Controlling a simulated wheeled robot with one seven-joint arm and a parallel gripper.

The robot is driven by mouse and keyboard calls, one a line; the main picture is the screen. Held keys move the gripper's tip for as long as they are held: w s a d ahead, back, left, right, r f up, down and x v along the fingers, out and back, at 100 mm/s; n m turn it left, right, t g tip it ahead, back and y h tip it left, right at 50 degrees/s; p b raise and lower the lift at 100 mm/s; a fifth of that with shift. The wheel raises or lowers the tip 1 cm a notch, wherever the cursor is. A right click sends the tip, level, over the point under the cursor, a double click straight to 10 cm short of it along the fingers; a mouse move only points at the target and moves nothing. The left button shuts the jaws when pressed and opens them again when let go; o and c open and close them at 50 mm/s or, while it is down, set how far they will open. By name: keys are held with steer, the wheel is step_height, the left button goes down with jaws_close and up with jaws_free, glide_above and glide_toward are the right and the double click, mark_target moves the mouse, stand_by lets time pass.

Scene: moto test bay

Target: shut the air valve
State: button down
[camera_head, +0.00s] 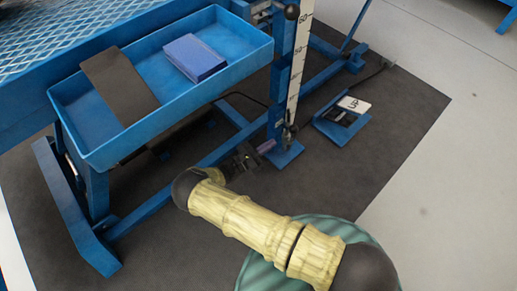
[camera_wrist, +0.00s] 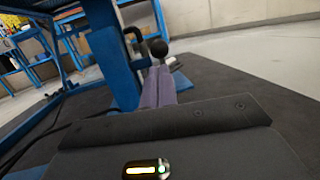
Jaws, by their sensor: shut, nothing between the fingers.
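My gripper (camera_head: 267,146) is low, just left of the foot of a blue post. In the wrist view its purple-grey fingers (camera_wrist: 158,86) are together with nothing between them. A small dark fitting (camera_head: 289,133) sits low on the post and looks like the air valve; its details are too small to read. In the wrist view a black ball knob (camera_wrist: 158,48) shows just beyond the fingertips, beside the blue post (camera_wrist: 118,60). I cannot tell whether the fingers touch it, or which way the valve is turned.
A blue tray (camera_head: 100,145) holding a dark plate and a blue box (camera_head: 194,58) overhangs on the left. A white scale (camera_head: 298,60) runs up the post. A pedal marked UP (camera_head: 345,117) lies to the right. Dark mat (camera_head: 390,150) is clear there.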

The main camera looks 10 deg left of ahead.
mark_target(292, 135)
steer(key=p+x, duration=0.1)
steer(key=x, duration=0.5)
steer(key=shift+w+r+p, duration=0.1)
steer(key=shift+p, duration=0.2)
